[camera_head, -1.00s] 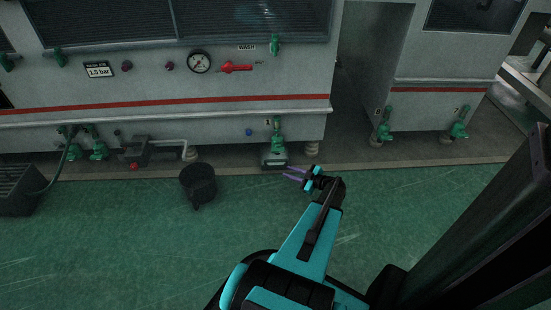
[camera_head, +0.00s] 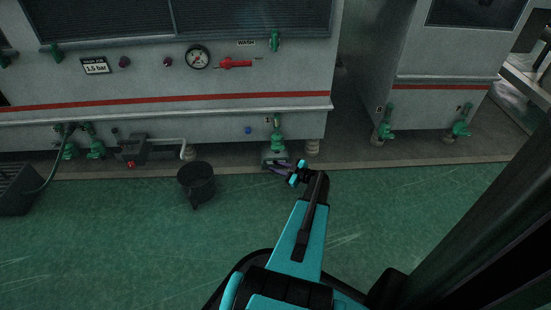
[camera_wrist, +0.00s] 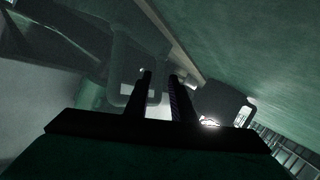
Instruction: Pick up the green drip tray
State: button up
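A small grey-green drip tray (camera_head: 270,157) sits on the floor at the foot of the machine, under a green valve (camera_head: 277,135). My gripper (camera_head: 272,167) is low at the tray's front right, its fingertips overlapping the tray's front in the head view. I cannot tell whether they touch it. In the wrist view my two dark fingers (camera_wrist: 160,84) stand apart, with a visible gap and nothing clearly held. The wrist view is dark, and I cannot pick out the tray for sure there.
A black bucket (camera_head: 196,182) stands on the floor left of my gripper. The machine's lower wall (camera_head: 225,140) and a grey machine foot (camera_head: 312,146) are close by. A dark crate (camera_head: 18,188) stands at far left. The green floor in front is clear.

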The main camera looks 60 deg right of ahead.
jog(key=shift+w, duration=0.15)
jog(key=shift+w+d+f+b, duration=0.1)
jog(key=shift+w+f+b, duration=0.25)
jog(key=shift+w+b, duration=0.3)
jog(key=shift+w+d+f+b, duration=0.1)
jog(key=shift+w+f+b, duration=0.25)
jog(key=shift+w+b, duration=0.25)
jog(key=shift+b+x, duration=0.6)
jog(key=shift+x, duration=0.55)
jog(key=shift+r, duration=0.1)
jog(key=shift+r, duration=0.1)
grip_shut()
